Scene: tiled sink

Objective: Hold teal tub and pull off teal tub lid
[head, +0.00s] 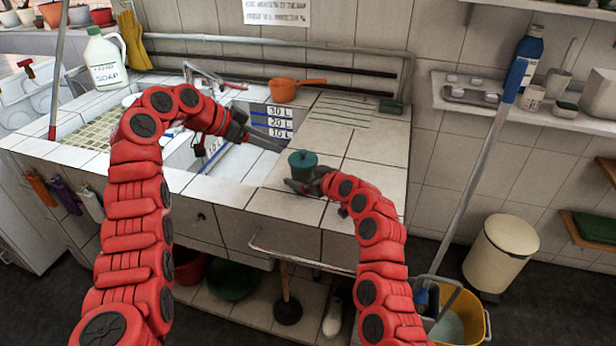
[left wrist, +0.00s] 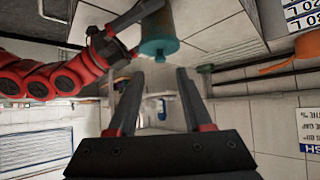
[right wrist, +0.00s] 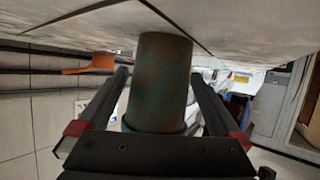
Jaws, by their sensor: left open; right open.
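The teal tub (head: 303,173) stands upright on the tiled counter right of the sink, with its teal lid (head: 302,157) on top. In the right wrist view the tub's mottled, brownish-teal body (right wrist: 162,80) is between the fingers of my right gripper (right wrist: 160,95), with a gap visible on each side. My right gripper is open around the tub, low by its body. My left gripper (head: 268,140) is open and empty, left of and behind the tub, apart from it. In the left wrist view the lid (left wrist: 158,50) shows just beyond the left fingertips (left wrist: 160,78).
The sink basin (head: 235,160) with marked levels lies left of the tub. An orange pan (head: 285,90) and pipes run along the back wall. A blue-ended pole (head: 490,130) leans at the right.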

